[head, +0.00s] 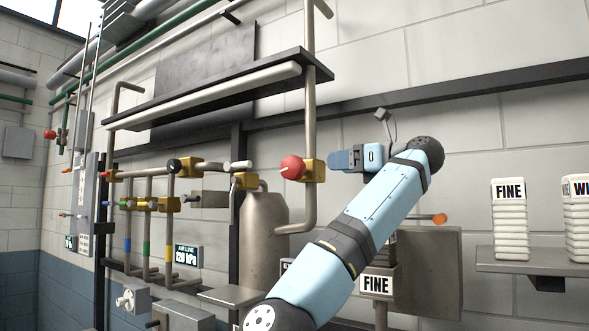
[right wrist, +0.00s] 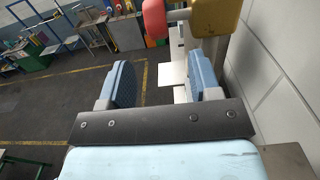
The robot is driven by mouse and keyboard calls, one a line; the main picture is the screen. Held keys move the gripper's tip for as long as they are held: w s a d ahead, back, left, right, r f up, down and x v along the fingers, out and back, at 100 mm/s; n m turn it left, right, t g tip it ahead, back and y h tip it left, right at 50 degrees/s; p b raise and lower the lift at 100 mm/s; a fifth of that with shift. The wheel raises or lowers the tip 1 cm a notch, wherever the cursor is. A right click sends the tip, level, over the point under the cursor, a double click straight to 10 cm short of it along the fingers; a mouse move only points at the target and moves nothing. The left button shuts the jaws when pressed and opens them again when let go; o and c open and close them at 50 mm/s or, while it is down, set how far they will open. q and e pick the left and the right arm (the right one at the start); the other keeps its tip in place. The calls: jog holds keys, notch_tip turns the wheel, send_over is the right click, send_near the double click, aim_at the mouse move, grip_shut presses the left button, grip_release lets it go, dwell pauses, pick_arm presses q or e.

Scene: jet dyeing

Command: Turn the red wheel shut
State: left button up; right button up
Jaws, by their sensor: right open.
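The red wheel (head: 293,168) is on a yellow valve body (head: 314,170) on a vertical pipe, right of the middle of the piping in the head view. My right gripper (head: 336,160) is just right of the valve, its fingers pointing left toward it. In the right wrist view the red wheel (right wrist: 156,18) and the yellow valve body (right wrist: 214,16) show at the top, beyond the fingertips. My right gripper (right wrist: 164,78) is open there, with nothing between its blue pads. It appears apart from the wheel. My left gripper is not in view.
A dark shelf (head: 215,90) hangs above the valve. A grey tank (head: 262,232) stands below left. Another red knob (head: 49,134) is far left.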

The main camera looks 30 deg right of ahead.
aim_at(303, 165)
jog(key=w+a, duration=0.1)
jog(key=w+a+p, duration=0.1)
jog(key=w, duration=0.2)
jog(key=shift+a+r+p, duration=0.4)
jog(key=x, duration=0.2)
jog(key=p+x, duration=0.1)
jog(key=x, duration=0.1)
jog(key=p+x, duration=0.1)
jog(key=x, duration=0.1)
jog(key=shift+w+d+f, duration=0.2)
jog(key=shift+w, duration=0.05)
jog(key=shift+p+x, duration=0.3)
jog(key=shift+x, duration=0.55)
jog(key=shift+f, duration=0.1)
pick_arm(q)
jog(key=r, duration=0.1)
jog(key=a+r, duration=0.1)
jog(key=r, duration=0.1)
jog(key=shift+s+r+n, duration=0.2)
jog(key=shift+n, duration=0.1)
pick_arm(e)
jog(key=shift+a, duration=0.1)
jog(key=c, duration=0.9)
